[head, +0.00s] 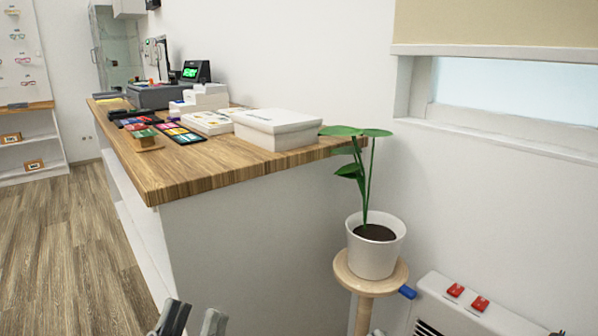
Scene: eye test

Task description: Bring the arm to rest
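My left gripper (194,313) shows at the bottom edge of the head view, in front of the end of the counter. Its two fingertips, one dark and one grey, stand apart with a gap and nothing visible between them. The rest of this gripper and its arm are cut off by the frame.
A wood-topped counter (200,180) holds a white box (277,128), colourful cards (180,133) and a till (195,72). A potted plant (375,255) stands on a round wooden stand (342,268). A white heater (440,292) has red switches. Open floor (60,255) lies left.

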